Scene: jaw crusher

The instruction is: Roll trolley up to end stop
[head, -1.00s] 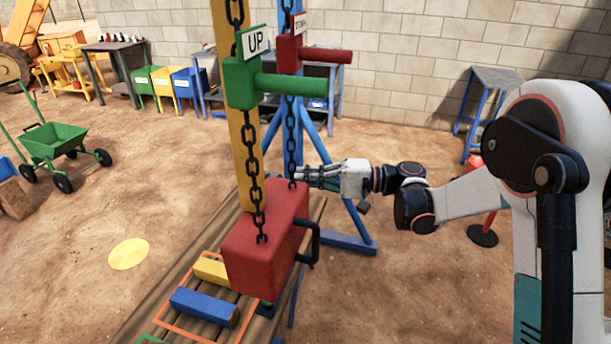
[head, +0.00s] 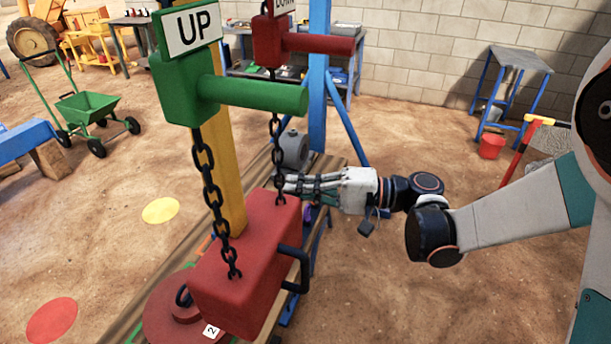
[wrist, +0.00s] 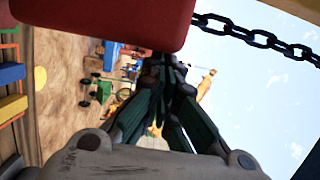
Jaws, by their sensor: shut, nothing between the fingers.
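A red block (head: 248,262) with a black side handle (head: 297,268) hangs on black chains (head: 207,190). Its red side also shows at the top of the wrist view (wrist: 120,22). My gripper (head: 284,187) is shut and empty at the block's far top end, close beside the far chain (head: 277,160); whether it touches the block or chain I cannot tell. A green UP handle (head: 250,95) and a red DOWN handle (head: 318,43) hang above. I cannot make out an overhead trolley or an end stop in these views.
A red disc (head: 160,312) marked 2 lies below the block on a wooden bench. A grey cylinder (head: 292,150) stands behind my gripper. A yellow post (head: 229,165) and blue post (head: 319,75) rise nearby. Open sandy floor lies to the right; a green cart (head: 92,107) stands left.

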